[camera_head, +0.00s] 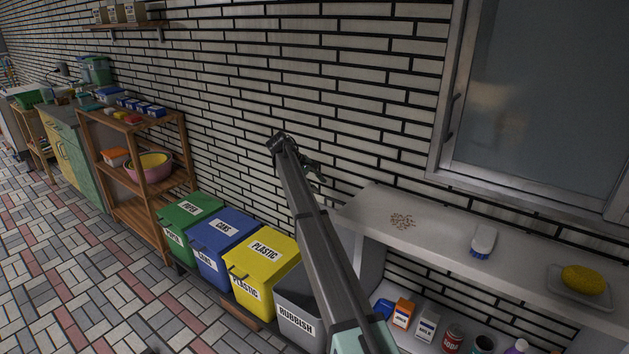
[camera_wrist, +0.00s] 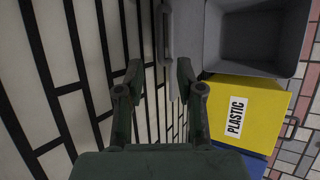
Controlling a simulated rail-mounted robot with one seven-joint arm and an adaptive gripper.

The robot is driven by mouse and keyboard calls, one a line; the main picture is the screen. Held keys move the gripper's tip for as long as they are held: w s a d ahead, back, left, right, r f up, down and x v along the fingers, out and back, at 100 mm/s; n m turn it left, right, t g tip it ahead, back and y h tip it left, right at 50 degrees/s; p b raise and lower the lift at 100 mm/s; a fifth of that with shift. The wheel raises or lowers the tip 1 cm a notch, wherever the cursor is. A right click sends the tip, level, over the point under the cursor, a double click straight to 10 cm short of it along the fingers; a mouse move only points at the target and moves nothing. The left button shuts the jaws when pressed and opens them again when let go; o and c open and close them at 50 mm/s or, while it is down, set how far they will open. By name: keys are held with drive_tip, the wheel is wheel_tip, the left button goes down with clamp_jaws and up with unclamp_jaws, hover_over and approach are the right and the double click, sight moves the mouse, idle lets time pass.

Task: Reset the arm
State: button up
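My arm reaches up in front of the brick wall in the head view, with my gripper (camera_head: 314,168) at its far end, above the bins and left of the counter. In the wrist view my gripper (camera_wrist: 159,72) has its two dark fingers spread apart, with nothing held between them. A grey strip shows beyond the fingertips; I cannot tell whether it is a bin lid or a panel edge.
Green (camera_head: 190,212), blue (camera_head: 222,245) and yellow (camera_head: 262,265) bins stand closed in a row. The grey rubbish bin (camera_wrist: 265,68) is open. The counter (camera_head: 365,208) holds brown crumbs (camera_head: 402,221), a brush (camera_head: 484,241) and a sponge (camera_head: 582,279).

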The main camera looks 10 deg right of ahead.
drive_tip(key=shift+w, duration=0.1)
drive_tip(key=s+f+m+g+y, duration=0.2)
drive_tip(key=s+f+m+y, duration=0.3)
drive_tip(key=s+f, duration=3.2)
drive_tip(key=s+f+m+g+y, duration=0.1)
drive_tip(key=s+f, duration=0.3)
drive_tip(key=s, duration=1.1)
drive_tip(key=s+d+f+m+g, duration=0.1)
drive_tip(key=s+f+g, duration=0.2)
drive_tip(key=s, duration=1.2)
drive_tip(key=s+f+m+g+y, duration=0.1)
drive_tip(key=s+f, duration=0.5)
drive_tip(key=s, duration=0.9)
drive_tip(key=shift+s+d+g+y, duration=0.3)
drive_tip(key=shift+s+d+g, duration=0.05)
drive_tip(key=shift+s+g, duration=0.05)
